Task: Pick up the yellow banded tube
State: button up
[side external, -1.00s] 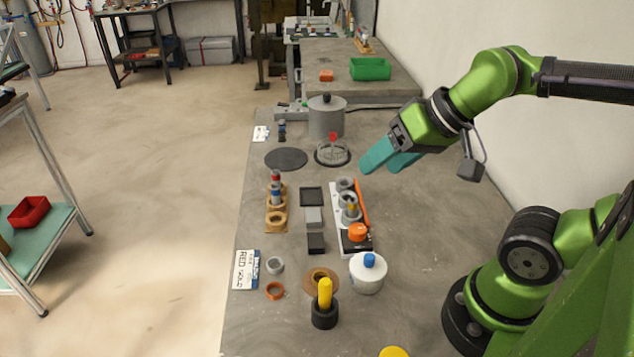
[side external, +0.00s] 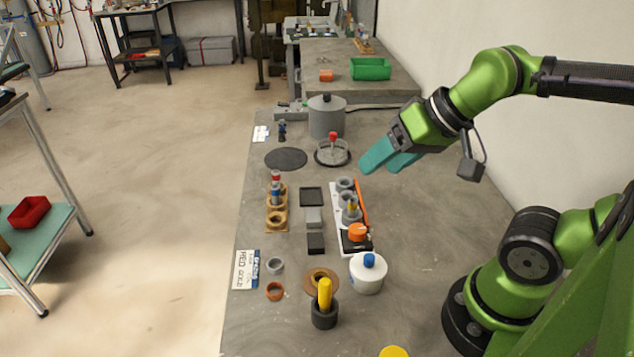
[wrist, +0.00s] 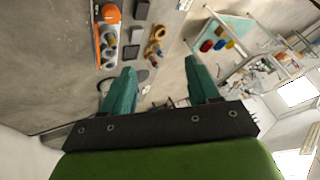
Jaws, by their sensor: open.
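A small yellow-marked piece (side external: 352,206) stands in a grey ring on the white rack, and looks like the yellow banded tube; it is too small to make out fully. The white rack (side external: 337,212) also shows in the wrist view (wrist: 97,41). A larger plain yellow piece (side external: 325,292) stands upright in a black cup near the front of the bench. My gripper (side external: 379,167) is open and empty, above the bench, behind and right of the white rack. In the wrist view its teal fingers (wrist: 160,66) are spread with nothing held between them.
A wooden rack (side external: 277,218) with a red-and-blue banded piece stands left. An orange knob (side external: 358,232), a white jar (side external: 367,277) and dark square blocks lie nearby. A grey pot (side external: 326,121) and a glass dish (side external: 332,155) stand behind. The right of the bench is clear.

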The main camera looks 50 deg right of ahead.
jog(key=shift+c, duration=0.7)
jog(key=n+g+h, duration=0.2)
jog(key=n+g, duration=0.2)
jog(key=g, duration=0.3)
send_over(353, 200)
notch_tip(353, 200, down, 4)
jog(key=f, duration=1.1)
jog(key=shift+d+f, duration=0.2)
jog(key=shift+d, duration=0.15)
jog(key=shift+a+f, duration=0.15)
jog(key=shift+f, duration=1.2)
jog(key=shift+a+f, duration=0.1)
jog(key=shift+f, duration=1.25)
